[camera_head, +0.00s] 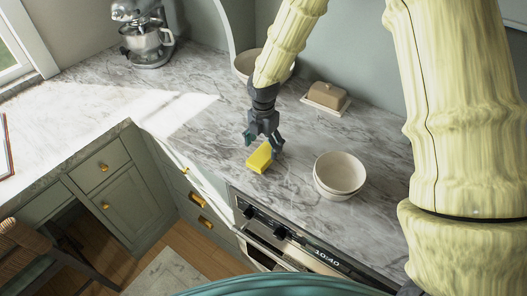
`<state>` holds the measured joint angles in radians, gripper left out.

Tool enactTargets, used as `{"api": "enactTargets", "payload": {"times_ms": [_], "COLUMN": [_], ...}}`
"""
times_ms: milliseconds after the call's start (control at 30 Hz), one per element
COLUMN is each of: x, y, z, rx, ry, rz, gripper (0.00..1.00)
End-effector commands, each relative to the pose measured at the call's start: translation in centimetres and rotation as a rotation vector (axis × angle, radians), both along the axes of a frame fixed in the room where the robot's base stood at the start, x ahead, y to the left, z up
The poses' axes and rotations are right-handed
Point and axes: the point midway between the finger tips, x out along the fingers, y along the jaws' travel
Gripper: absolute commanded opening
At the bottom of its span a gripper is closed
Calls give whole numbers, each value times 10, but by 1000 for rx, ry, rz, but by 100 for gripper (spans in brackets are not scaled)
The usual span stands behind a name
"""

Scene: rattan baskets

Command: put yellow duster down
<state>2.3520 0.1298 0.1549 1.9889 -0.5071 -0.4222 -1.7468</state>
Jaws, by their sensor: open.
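A yellow block (260,158), which I take to be the yellow duster, is on or just over the grey marble counter (205,128), left of the white bowls. I cannot tell whether it touches the counter. My gripper (263,142) is right above it, with its dark fingers spread and pointing down. The fingertips are close to the block's upper edge, and one finger is at its right side. Whether they touch it is too small to tell.
Stacked white bowls (340,174) stand right of my gripper. A butter dish (327,96) and a partly hidden bowl (243,66) are behind. A stand mixer (146,38) is at the back left. The oven (290,243) lies below the counter's front edge. The left counter is mostly clear.

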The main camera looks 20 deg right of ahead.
Motion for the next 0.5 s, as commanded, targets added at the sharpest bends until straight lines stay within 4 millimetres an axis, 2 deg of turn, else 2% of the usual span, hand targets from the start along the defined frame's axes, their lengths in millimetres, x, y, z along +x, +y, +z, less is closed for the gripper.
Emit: {"api": "enactTargets", "payload": {"times_ms": [500], "x": [0], "y": [0], "z": [67], "rx": [0], "ry": [-2], "rz": [-1], "gripper": [79]}}
